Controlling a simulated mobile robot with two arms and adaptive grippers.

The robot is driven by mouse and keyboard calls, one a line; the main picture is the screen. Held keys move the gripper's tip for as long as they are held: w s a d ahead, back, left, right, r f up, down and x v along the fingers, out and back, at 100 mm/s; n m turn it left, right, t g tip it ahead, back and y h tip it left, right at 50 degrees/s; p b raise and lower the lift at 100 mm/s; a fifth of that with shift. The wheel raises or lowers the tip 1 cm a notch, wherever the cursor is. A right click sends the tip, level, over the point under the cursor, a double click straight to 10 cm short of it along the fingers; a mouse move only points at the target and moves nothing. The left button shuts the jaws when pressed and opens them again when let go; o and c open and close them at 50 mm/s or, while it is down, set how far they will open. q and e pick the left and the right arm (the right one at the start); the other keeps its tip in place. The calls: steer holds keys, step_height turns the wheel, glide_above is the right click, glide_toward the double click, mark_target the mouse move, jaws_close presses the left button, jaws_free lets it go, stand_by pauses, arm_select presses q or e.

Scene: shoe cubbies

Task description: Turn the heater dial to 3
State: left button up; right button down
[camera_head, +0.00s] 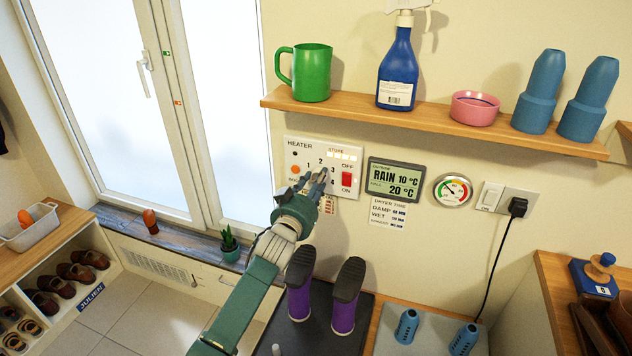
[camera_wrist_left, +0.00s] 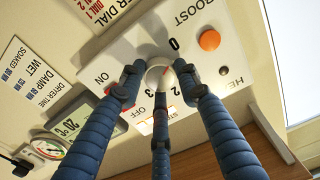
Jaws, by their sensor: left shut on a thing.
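The white heater panel (camera_head: 322,143) is on the wall under the shelf, with numbers around its dial. The dial is hidden behind my left gripper (camera_head: 316,183) in the head view. In the left wrist view the pale round dial (camera_wrist_left: 158,76) sits between the blue fingers of my left gripper (camera_wrist_left: 160,82), which are shut on it. The panel appears upside down there, with 0 above the dial and 2 and 3 below it. I cannot tell which number the dial points to. My right gripper is not in view.
A red switch (camera_head: 346,180) and an orange button (camera_head: 295,170) are on the panel near the fingers. A wooden shelf (camera_head: 430,121) juts out above. A weather display (camera_head: 394,180) hangs to the right.

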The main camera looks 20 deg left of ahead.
arm_select(q)
steer(key=shift+m+p, duration=2.3)
steer(key=shift+m, duration=15.1)
steer(key=o, duration=1.2)
steer(key=shift+c, duration=0.2)
steer(key=shift+s, duration=0.1)
